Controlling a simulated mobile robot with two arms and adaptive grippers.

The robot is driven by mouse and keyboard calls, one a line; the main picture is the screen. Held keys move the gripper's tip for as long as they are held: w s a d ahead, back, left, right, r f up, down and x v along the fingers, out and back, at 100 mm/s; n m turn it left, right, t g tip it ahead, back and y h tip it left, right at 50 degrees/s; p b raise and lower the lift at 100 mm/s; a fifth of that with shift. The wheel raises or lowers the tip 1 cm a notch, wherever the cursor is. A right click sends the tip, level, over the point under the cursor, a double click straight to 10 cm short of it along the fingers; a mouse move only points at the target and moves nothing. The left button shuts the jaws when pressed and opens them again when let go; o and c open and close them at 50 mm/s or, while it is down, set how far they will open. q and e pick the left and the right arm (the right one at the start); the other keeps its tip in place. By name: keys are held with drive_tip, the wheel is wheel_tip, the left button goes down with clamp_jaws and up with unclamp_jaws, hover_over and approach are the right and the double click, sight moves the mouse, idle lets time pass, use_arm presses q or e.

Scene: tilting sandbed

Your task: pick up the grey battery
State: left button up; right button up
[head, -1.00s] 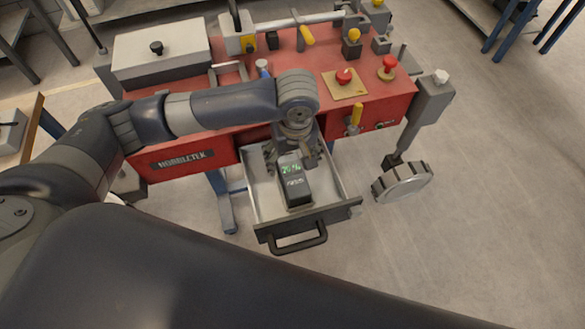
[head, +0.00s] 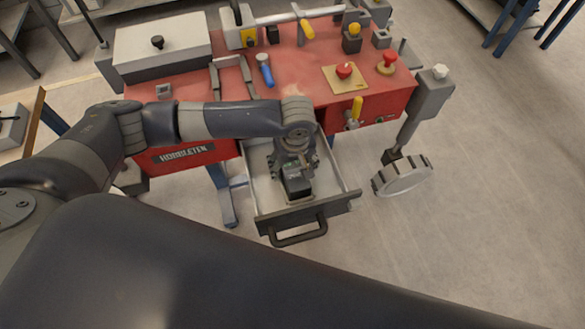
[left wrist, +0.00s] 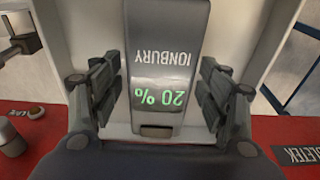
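The grey battery (head: 297,184) is a dark block in the open drawer (head: 262,191) under the red bench. Its face shows a green "20 %" and the word IONBURY in the left wrist view (left wrist: 165,60), upside down there. My left gripper (head: 293,165) is down over the battery and hides its display from the head view. In the left wrist view its fingers (left wrist: 160,92) stand on either side of the battery, apart, with small gaps beside it. My right gripper is not in view.
The drawer's handle (head: 298,232) faces the front. The bench top (head: 300,80) carries a red button (head: 344,71), a blue-handled tool (head: 265,70) and a lidded grey box (head: 160,50). A grey handwheel (head: 403,176) hangs at the right. The floor there is clear.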

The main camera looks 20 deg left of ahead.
use_arm(q)
drive_tip(key=c, duration=1.3)
drive_tip(key=shift+w+r, duration=0.1)
clamp_jaws()
drive_tip(key=shift+r, duration=0.1)
